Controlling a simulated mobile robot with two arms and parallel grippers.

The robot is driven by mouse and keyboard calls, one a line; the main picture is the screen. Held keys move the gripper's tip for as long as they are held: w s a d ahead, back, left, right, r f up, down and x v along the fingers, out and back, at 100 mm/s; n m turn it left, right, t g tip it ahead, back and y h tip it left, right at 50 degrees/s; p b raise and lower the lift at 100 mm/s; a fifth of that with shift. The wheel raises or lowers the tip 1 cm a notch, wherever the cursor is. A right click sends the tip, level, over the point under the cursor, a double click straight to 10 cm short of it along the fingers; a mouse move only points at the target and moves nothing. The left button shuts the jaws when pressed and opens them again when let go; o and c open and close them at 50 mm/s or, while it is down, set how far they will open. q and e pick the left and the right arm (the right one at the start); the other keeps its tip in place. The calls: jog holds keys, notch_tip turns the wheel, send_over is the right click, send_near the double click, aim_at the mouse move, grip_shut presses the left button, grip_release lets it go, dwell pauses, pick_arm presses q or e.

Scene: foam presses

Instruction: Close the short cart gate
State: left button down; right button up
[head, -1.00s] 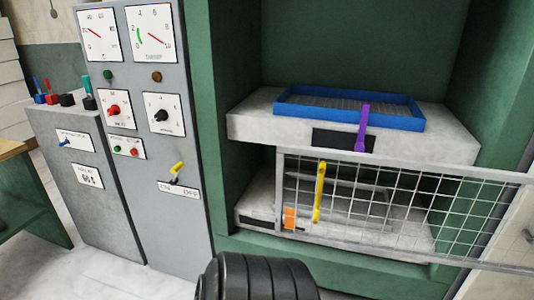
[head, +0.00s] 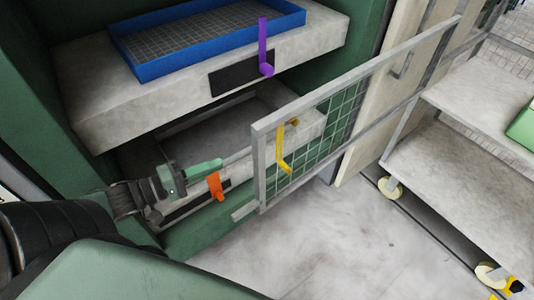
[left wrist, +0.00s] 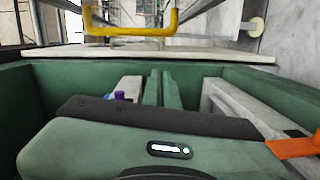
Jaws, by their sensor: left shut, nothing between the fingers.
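A grey-framed wire mesh gate (head: 258,172) with a yellow handle (head: 281,155) stands at an angle across the middle of the head view, its near end free. I cannot tell where it is hinged. The yellow handle also shows at the top of the left wrist view (left wrist: 130,30). My left gripper (head: 218,164) is shut and empty, left of the gate's near end and apart from the handle. Its green fingers show in the left wrist view (left wrist: 160,78). An orange handle (head: 215,187) is just below the fingertips. My right gripper is not in view.
The green press holds a blue tray (head: 145,72) on its upper shelf, with a purple handle (head: 264,45) in front. A grey shelved cart (head: 440,165) on casters stands at right. Bare floor (head: 340,235) lies between them.

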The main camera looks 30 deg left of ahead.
pick_arm(q)
jog(key=w+d+r+h, duration=0.1)
jog(key=w+d+r, duration=0.1)
jog(key=d, duration=0.4)
jog(key=w+d+r+h, duration=0.1)
jog(key=w+d+r, duration=0.1)
jog(key=w+d, duration=0.2)
jog(key=d, duration=0.3)
jog(key=shift+w+p, duration=0.35)
jog(key=shift+p, duration=0.05)
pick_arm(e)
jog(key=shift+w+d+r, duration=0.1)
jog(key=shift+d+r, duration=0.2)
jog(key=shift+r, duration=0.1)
pick_arm(q)
jog(key=shift+d, duration=0.1)
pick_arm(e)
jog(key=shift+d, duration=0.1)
